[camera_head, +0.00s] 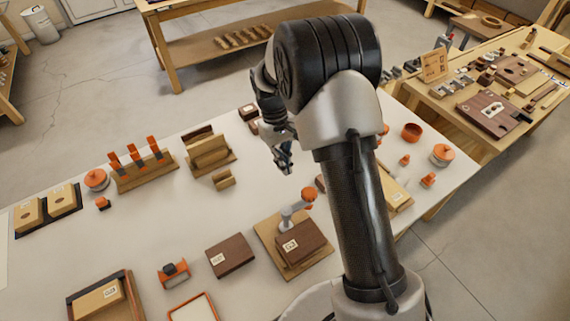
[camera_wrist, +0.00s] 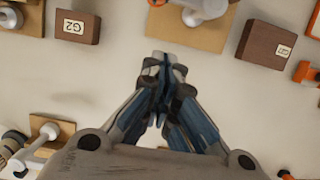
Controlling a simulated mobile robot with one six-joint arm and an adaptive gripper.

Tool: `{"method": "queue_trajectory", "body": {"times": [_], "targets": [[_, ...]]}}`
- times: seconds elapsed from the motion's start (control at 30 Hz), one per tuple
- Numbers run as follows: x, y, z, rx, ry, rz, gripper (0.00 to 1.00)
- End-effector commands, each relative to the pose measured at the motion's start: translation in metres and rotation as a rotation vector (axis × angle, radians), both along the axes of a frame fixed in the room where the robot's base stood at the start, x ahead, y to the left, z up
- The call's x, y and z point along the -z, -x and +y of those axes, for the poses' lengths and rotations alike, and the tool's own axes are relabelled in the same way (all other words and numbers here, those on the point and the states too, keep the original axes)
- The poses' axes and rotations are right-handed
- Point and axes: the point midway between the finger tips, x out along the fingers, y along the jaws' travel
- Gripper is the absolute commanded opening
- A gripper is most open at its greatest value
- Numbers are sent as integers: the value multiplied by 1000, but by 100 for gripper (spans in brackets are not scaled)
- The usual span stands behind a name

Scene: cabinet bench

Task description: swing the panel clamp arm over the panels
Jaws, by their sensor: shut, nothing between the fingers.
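A clamp on a wooden base (camera_head: 262,238) stands at the front middle of the bench in the head view. Its pale grey clamp arm (camera_head: 290,214) ends in an orange knob (camera_head: 308,195) and shows at the base's back edge. A dark brown panel (camera_head: 303,247) with a white label lies on the base, in front of the arm. My gripper (camera_head: 286,168) is shut and empty above the bench, farther back than the clamp and apart from it. In the wrist view my gripper (camera_wrist: 163,66) points at bare bench top; a grey fitting (camera_wrist: 205,9) on a wooden board is cut off at the top edge.
A brown labelled block (camera_head: 230,255) lies left of the clamp base, with an orange-framed item (camera_head: 174,274) farther left. A wooden rack with orange uprights (camera_head: 145,172) and a wooden holder (camera_head: 210,155) stand behind. My arm hides part of the right side. Bare bench lies between.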

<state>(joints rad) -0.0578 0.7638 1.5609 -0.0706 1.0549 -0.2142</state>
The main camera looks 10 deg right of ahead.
Motion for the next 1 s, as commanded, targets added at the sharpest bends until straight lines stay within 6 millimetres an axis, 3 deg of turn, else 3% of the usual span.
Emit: {"method": "queue_trajectory", "body": {"times": [0.1,0.3,0.6,1.0], "targets": [[30,8,-2,0,1,5,0],[70,17,-5,0,0,3,0],[64,50,-17,0,0,0,0],[63,53,-17,0,0,0,0]]}}
